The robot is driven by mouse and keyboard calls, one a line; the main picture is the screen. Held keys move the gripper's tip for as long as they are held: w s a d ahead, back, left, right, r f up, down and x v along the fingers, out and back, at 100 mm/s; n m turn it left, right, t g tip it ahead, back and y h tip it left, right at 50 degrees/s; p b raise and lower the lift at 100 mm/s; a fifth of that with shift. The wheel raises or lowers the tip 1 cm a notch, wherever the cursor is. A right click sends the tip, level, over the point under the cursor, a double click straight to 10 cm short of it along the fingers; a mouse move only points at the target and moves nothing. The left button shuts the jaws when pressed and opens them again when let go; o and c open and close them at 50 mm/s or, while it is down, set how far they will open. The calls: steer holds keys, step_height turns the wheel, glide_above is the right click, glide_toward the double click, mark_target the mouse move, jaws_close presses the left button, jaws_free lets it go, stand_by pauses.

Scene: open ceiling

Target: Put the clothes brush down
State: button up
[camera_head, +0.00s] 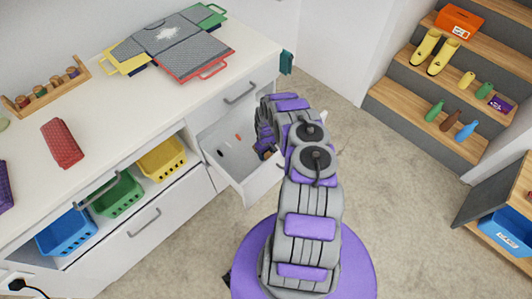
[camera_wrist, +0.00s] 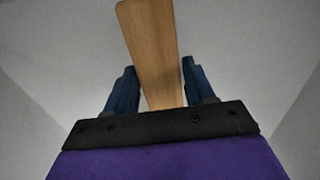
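My gripper (camera_wrist: 160,90) has its two blue fingers on either side of a flat, pale wooden piece, with no clear gap between them. This piece looks like the clothes brush (camera_wrist: 150,40); no bristles show. Its wide end points up and away in the wrist view, with plain grey-white surfaces around it. In the head view my gripper (camera_head: 265,150) is low, over the right part of an open white drawer (camera_head: 262,187). My arm hides part of it, and the brush cannot be made out there.
A few small items lie in the drawer, one of them red (camera_head: 238,137). The white counter (camera_head: 110,110) above holds folders (camera_head: 170,40), a wooden rack (camera_head: 45,88) and a red case (camera_head: 62,143). Baskets (camera_head: 118,195) fill a shelf at left. Steps (camera_head: 420,105) with bottles and boots stand at right.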

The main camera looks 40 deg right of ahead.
steer(key=o, duration=0.3)
steer(key=shift+a, duration=0.2)
steer(key=shift+d+r, duration=0.15)
steer(key=shift+r, duration=0.45)
step_height(320, 180, up, 27)
steer(key=a+g+h+p, duration=0.1)
steer(key=a+p, duration=0.1)
steer(key=p, duration=0.2)
steer(key=s+a+r+m, duration=0.1)
steer(key=s+a+r, duration=0.3)
steer(key=r, duration=0.5)
steer(key=s+a+r, duration=0.2)
steer(key=a+r, duration=0.3)
steer(key=r, duration=0.4)
steer(key=shift+g+y, duration=0.4)
steer(key=shift+y, duration=0.1)
steer(key=s+a+r, duration=0.5)
steer(key=s+a, duration=0.1)
steer(key=s, duration=0.3)
steer(key=s+a+r, duration=0.5)
steer(key=s+a, duration=0.2)
steer(key=s, duration=0.2)
steer(key=s+a+r, duration=0.4)
steer(key=s+a, duration=0.3)
steer(key=s, duration=0.2)
steer(key=shift+s+r, duration=0.2)
steer(key=shift+r, duration=0.2)
